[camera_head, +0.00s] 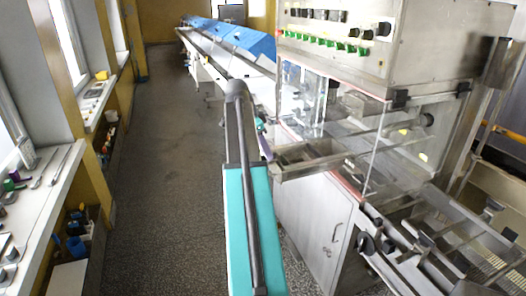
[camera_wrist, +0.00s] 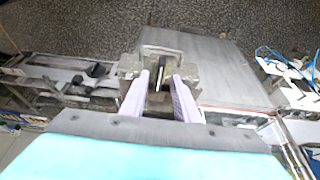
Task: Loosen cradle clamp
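A small metal fitting (camera_wrist: 130,64), which may be the cradle clamp, lies at the fingertips. A thin upright dark and bright piece (camera_wrist: 159,68) shows between the fingers; I cannot tell whether they touch it. In the head view my gripper (camera_head: 264,142) is mostly hidden behind my teal arm, with lilac showing beside the machine's metal tray (camera_head: 318,163).
The steel machine (camera_head: 385,60) with clear panels and a cabinet (camera_head: 322,215) stands on the right. A conveyor with blue covers (camera_head: 250,42) runs back along the aisle. The speckled floor (camera_head: 180,130) is clear. A white ledge with tools (camera_head: 45,200) lines the left wall.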

